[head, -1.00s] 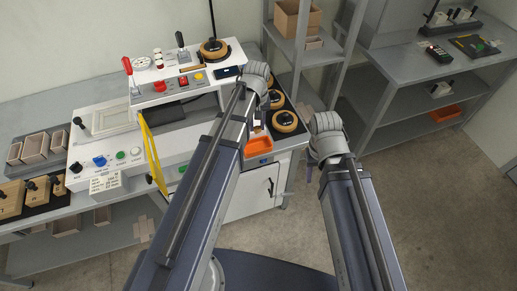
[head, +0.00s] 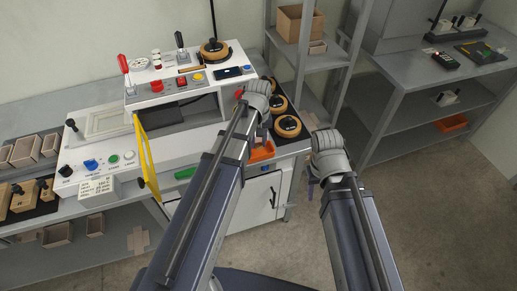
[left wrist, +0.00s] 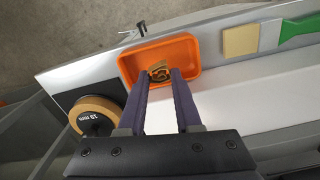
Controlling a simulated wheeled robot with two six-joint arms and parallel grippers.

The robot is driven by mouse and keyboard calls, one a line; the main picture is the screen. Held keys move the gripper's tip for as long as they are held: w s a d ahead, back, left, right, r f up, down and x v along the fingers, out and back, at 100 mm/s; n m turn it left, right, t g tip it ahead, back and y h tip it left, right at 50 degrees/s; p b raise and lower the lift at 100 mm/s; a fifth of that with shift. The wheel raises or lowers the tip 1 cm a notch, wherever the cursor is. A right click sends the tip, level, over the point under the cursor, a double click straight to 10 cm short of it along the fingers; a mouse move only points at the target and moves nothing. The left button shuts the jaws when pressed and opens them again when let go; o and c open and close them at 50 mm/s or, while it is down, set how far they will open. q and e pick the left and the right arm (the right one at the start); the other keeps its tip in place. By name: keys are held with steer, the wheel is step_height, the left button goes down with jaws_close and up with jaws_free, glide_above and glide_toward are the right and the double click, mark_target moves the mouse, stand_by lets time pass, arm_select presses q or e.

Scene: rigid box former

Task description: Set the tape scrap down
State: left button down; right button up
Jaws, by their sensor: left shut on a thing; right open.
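The tape scrap (left wrist: 159,68) is a small crumpled tan-brown piece between my left fingertips in the left wrist view. My left gripper (left wrist: 160,75) is shut on it, with the fingertips over the inside of the orange tray (left wrist: 128,68). I cannot tell whether the scrap touches the tray floor. In the head view the orange tray (head: 262,153) is partly covered by my left arm, and the scrap is hidden. My right gripper (head: 312,183) hangs low beside the bench's right end, mostly hidden behind its wrist, open and empty.
A tape roll (left wrist: 95,115) lies left of the tray, and more rolls (head: 287,125) stand on the bench's right end. A green-handled brush (left wrist: 295,30) lies right of the tray. The box-forming machine (head: 180,90) with a yellow frame fills the bench's middle.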

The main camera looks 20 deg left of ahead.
mark_target(258, 144)
arm_select(q)
steer(key=shift+f+b, duration=1)
steer(key=shift+f, duration=0.4)
steer(key=shift+f, duration=0.2)
steer(key=c, duration=0.6)
jaws_free()
steer(key=shift+r, duration=0.15)
step_height(258, 144, up, 12)
steer(key=p, duration=1.2)
steer(key=s+d+m+y, duration=0.1)
steer(key=s+d+m, duration=0.7)
steer(key=s, duration=0.6)
steer(key=d, duration=0.2)
steer(key=shift+s+d+m, duration=0.3)
steer(key=shift+s+d, duration=0.05)
steer(key=shift+s, duration=0.05)
steer(key=shift+r, duration=0.1)
